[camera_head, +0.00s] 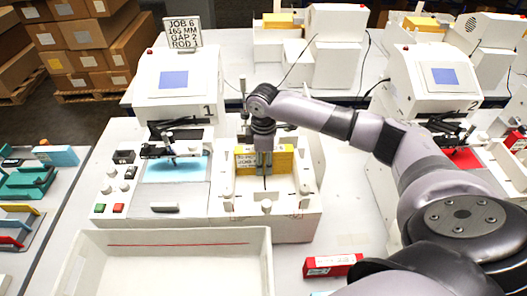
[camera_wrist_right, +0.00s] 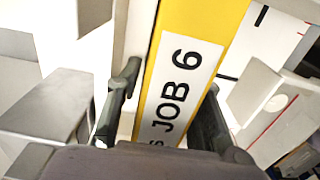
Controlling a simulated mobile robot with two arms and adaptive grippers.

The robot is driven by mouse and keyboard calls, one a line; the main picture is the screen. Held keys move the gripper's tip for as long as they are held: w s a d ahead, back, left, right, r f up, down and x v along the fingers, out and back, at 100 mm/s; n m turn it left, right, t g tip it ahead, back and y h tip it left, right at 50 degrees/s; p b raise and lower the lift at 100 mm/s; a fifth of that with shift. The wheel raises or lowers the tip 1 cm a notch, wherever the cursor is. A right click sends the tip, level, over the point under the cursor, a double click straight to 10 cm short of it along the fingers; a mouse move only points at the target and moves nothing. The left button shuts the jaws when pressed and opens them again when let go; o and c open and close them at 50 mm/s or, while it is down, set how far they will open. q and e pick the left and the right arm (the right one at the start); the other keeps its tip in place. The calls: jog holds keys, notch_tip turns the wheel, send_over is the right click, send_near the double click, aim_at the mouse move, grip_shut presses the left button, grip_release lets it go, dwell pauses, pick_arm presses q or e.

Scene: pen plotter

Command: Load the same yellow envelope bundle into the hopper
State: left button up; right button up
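The yellow envelope bundle (camera_head: 281,155) stands upright in the white hopper (camera_head: 227,204) on the right side of machine 1, with its pale label on the left of its front. In the right wrist view the bundle (camera_wrist_right: 210,20) shows the print "JOB 6". My right gripper (camera_head: 263,170) points down at the bundle. Its fingers (camera_wrist_right: 168,100) lie on either side of it. The right finger looks very close to the bundle and a thin pale strip shows beside the left one, so I cannot tell whether they grip. My left gripper is not in view.
A sign (camera_head: 184,32) reads JOB 6, 165 MM, GAP 2, ROD 1. An open white tray (camera_head: 262,262) stands in front of the machine. A red box (camera_head: 332,265) lies right of the tray. Machine 2 (camera_head: 436,75) stands at right, behind my right arm. Racks with colored parts stand at left.

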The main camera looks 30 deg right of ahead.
notch_tip(320, 180, up, 11)
jog(key=b, duration=0.3)
jog(key=shift+f, duration=0.2)
jog(key=shift+r, duration=0.5)
jog(key=shift+f, duration=0.1)
